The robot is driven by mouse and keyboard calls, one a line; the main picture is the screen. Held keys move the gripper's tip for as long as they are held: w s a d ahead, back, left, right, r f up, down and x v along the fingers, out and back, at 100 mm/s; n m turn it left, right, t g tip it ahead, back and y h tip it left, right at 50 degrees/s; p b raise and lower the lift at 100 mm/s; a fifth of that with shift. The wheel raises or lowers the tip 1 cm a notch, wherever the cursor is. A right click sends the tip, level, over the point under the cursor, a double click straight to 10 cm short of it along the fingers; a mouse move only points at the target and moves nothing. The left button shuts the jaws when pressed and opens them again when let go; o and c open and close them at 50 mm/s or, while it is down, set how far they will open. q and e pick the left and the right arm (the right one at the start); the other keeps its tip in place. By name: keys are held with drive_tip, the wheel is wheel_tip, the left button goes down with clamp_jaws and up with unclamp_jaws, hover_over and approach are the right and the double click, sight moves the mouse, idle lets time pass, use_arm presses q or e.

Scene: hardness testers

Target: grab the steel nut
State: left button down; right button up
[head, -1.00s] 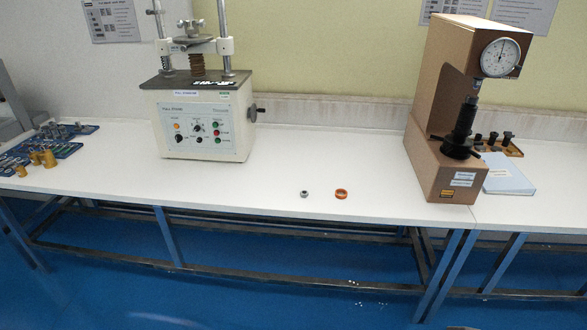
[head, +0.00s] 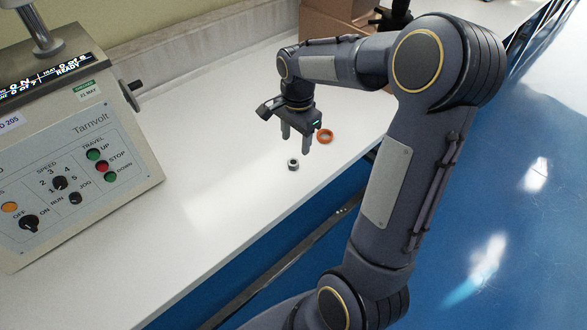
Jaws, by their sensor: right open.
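The steel nut (head: 293,164) is a small grey ring-like piece lying on the white table near its front edge. My right gripper (head: 296,147) points down above the table, just behind and above the nut. Its two fingers are apart with nothing between them. The nut is outside the fingers and fully visible. My left gripper is not in view.
An orange ring (head: 325,136) lies close by, to the right of the gripper. A control box with knobs and buttons (head: 75,150) stands at the left.

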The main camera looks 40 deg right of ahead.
sight(293, 162)
drive_tip(key=shift+w+d+f, duration=0.1)
drive_tip(key=shift+w+f, duration=0.4)
drive_tip(key=shift+f, duration=0.15)
drive_tip(key=shift+w+f+m, duration=0.1)
drive_tip(key=shift+f+m, duration=0.2)
drive_tip(key=shift+f, duration=0.1)
wheel_tip(293, 162, down, 7)
drive_tip(key=shift+r, duration=0.15)
drive_tip(key=c, duration=1.1)
